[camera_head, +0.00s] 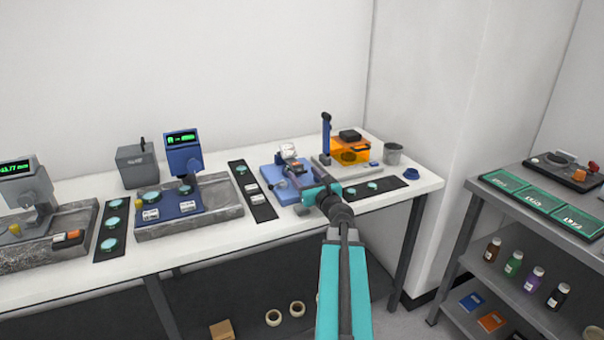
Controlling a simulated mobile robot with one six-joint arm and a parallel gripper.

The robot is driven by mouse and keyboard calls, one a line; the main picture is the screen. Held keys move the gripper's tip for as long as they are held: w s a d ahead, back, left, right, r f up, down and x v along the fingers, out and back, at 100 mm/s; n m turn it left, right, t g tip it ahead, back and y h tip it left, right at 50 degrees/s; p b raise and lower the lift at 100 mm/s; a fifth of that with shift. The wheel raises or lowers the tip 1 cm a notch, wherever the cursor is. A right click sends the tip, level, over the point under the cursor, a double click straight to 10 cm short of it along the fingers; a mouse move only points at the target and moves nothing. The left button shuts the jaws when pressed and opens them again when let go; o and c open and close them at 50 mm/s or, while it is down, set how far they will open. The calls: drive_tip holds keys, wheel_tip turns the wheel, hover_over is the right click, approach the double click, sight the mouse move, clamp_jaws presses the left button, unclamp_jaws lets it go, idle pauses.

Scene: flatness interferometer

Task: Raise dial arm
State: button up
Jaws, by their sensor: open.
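A small dial gauge with a white face (288,149) stands on a light blue base (268,174) on the white bench, right of the middle of the picture. A dark and grey part below the dial may be its arm, but it is too small to make out clearly. My gripper (303,185) is open at the front right of the blue base, close to the dial stand. It partly covers the base. I cannot tell whether the fingers touch anything or lie around the dial arm.
Right of the gauge stands an orange-windowed instrument (350,150) with a blue post (326,137). A grey cup (393,153) and a blue ring (411,174) sit near the bench's right end. Black strips with discs (253,190) lie left of the gauge. A blue display instrument (183,153) stands further left.

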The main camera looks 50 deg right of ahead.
drive_tip(key=shift+x, duration=1.3)
drive_tip(key=c, duration=1.4)
drive_tip(key=shift+s+r+p, duration=0.1)
drive_tip(key=shift+r+p, duration=0.15)
drive_tip(key=shift+p, duration=0.45)
